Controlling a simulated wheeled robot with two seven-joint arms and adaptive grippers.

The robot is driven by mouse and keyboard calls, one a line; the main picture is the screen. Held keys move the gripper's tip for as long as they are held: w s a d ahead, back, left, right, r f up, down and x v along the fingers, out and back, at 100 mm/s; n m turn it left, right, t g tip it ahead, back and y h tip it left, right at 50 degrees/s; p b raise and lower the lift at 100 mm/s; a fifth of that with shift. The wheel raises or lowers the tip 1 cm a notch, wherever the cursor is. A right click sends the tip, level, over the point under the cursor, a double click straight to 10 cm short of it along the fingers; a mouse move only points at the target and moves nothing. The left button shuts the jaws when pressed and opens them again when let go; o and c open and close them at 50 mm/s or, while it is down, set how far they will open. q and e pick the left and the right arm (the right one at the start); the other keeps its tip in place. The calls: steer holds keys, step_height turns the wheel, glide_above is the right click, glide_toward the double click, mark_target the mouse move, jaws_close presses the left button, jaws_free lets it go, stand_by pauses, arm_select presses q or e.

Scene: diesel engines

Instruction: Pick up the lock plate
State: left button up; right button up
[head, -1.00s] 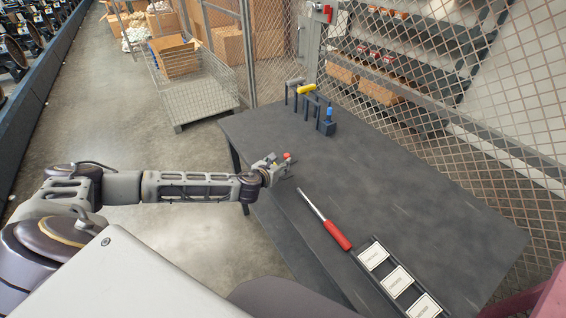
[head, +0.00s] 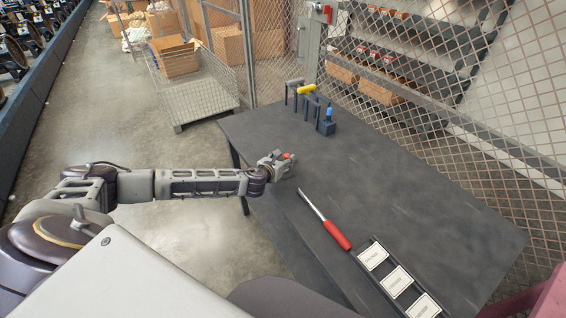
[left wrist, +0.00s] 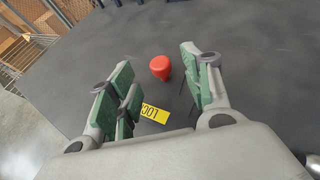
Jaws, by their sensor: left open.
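The likely lock plate shows as a red knob (left wrist: 160,68) and a yellow tag (left wrist: 155,114) with black digits in the left wrist view. Whether the two are one piece cannot be told, and a dark plate under them does not stand out from the table. In the head view the red part (head: 288,156) shows just beyond my left gripper (head: 281,164). My left gripper (left wrist: 160,88) is open, with its green-padded fingers on either side of the red knob and tag. Nothing is clamped. My right gripper is not in view.
The dark table (head: 400,190) is mostly clear. A red-handled tool (head: 336,234) and a black tray (head: 362,250) with white labelled cards lie nearer. A tool rack (head: 326,127) stands at the back left. A mesh fence (head: 440,110) borders the far side.

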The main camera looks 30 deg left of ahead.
mark_target(286, 156)
arm_select(q)
steer(key=shift+x, duration=1.65)
steer(key=shift+w, duration=0.1)
steer(key=c, duration=1.1)
steer(key=shift+r, duration=0.1)
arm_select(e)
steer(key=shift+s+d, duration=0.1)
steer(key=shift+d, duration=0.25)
